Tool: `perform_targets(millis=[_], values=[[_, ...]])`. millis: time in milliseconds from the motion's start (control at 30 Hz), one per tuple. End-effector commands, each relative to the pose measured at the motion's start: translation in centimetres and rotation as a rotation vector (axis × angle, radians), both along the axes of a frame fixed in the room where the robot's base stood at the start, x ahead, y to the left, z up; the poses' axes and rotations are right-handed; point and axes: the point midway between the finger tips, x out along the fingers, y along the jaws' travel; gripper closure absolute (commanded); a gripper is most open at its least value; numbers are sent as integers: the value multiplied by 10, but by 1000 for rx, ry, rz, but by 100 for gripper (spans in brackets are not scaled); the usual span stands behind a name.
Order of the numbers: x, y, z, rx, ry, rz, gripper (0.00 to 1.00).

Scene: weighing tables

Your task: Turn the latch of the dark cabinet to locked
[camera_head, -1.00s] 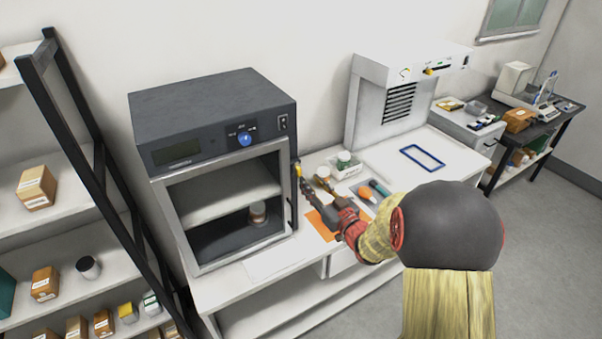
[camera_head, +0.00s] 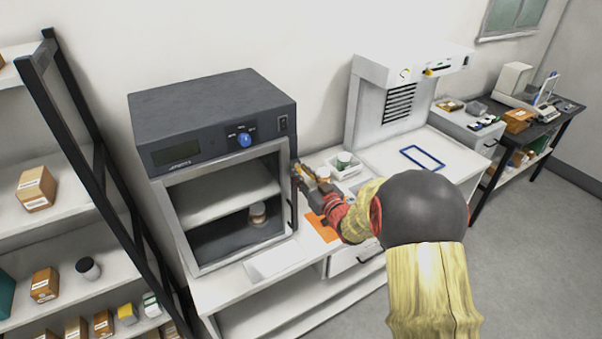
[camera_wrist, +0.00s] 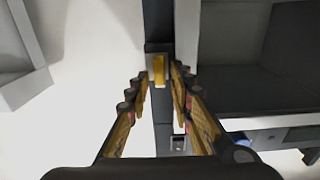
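The dark cabinet (camera_head: 212,95) stands on the white table, with its framed front door shut. In the wrist view, a yellow latch handle (camera_wrist: 158,68) sits on a light plate on the cabinet's dark edge and points along that edge. My gripper (camera_wrist: 160,76) is open, with one finger on each side of the latch and its tips near it. I cannot tell whether either finger touches it. In the head view my gripper (camera_head: 303,178) is at the cabinet's right front edge, and it largely hides the latch.
A blue knob (camera_head: 244,140) is on the cabinet's panel. A jar (camera_head: 258,214) shows inside. An orange mat (camera_head: 322,228) and a white tray (camera_head: 345,170) lie right of the cabinet. A black-framed shelf (camera_head: 75,135) stands at the left.

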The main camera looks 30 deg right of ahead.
Motion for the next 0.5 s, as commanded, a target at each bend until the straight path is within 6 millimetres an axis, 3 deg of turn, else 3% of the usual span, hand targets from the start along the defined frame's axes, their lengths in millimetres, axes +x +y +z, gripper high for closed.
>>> perform_targets(millis=[333,500], values=[[0,0,0,0,0,0,99],[0,0,0,0,0,0,100]])
